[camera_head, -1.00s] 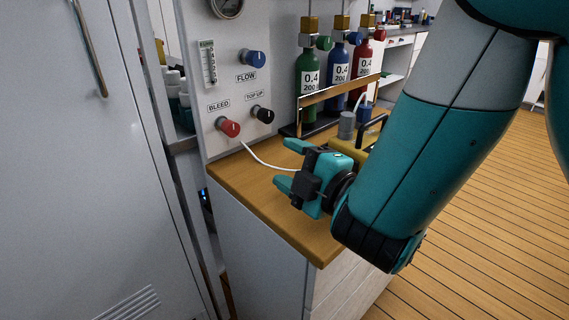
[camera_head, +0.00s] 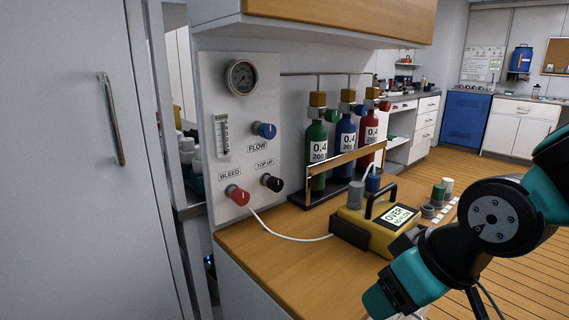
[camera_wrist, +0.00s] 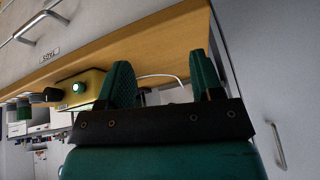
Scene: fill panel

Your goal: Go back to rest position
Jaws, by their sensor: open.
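My gripper shows in the wrist view (camera_wrist: 164,78) with its two teal fingers apart and nothing between them. In the head view my arm reaches in from the right, and its teal and black end is low in the picture, in front of the wooden counter (camera_head: 262,262). The fingertips cannot be made out there. The fill panel (camera_head: 217,90) stands at the counter's left end, clear of my arm. It carries a red BLEED knob (camera_head: 237,195), a black TOP UP knob (camera_head: 272,183), a blue FLOW knob (camera_head: 264,130) and a gauge (camera_head: 241,77).
A yellow device (camera_head: 352,233) with a screen reading OVER sits on the counter near my arm, with a white hose (camera_head: 290,238) beside it. Green (camera_head: 316,135), blue and red bottles stand in a rack behind. A grey locker (camera_head: 60,180) is at left. Open wooden floor (camera_head: 520,275) lies at right.

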